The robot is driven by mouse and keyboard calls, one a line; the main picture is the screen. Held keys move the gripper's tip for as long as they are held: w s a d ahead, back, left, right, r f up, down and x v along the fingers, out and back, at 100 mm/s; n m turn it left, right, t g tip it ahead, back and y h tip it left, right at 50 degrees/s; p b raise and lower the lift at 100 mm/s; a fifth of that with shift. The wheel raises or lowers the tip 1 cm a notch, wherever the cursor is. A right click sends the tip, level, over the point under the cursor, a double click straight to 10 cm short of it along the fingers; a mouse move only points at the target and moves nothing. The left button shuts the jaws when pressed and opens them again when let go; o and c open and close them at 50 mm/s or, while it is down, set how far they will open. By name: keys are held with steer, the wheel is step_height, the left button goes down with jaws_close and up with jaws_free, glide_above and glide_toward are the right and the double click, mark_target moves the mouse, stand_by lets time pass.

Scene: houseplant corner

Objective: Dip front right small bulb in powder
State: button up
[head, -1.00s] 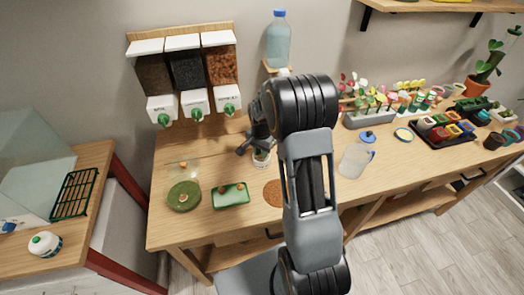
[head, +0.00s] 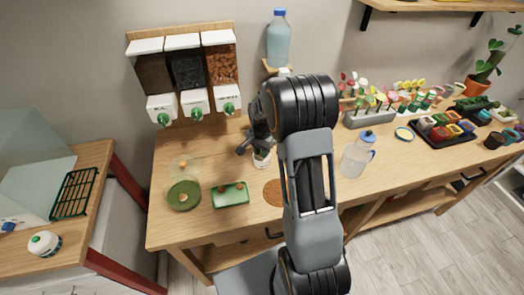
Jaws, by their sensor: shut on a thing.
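My gripper (head: 261,149) points down over a small white pot (head: 262,160) at the table's middle. It is shut on a small bulb, which is mostly hidden between the fingers and the pot rim. I cannot tell whether the bulb touches the powder, as the inside of the pot is hidden. A green tray (head: 218,203) with a small brown bulb (head: 240,186) at its back right lies in front and to the left. A round green dish (head: 174,203) with a brown bulb (head: 183,196) is left of the tray.
A clear dish (head: 172,167) sits behind the green dish. Three wall dispensers (head: 193,103) hang at the back left. A brown round mat (head: 271,194), partly behind my arm, lies right of the tray. A clear jug (head: 354,160), flower planter (head: 368,117) and black tray (head: 450,142) stand to the right.

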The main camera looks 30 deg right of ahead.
stand_by(0.3)
steer(key=shift+r+p, duration=2.4)
steer(key=shift+r, duration=1.1)
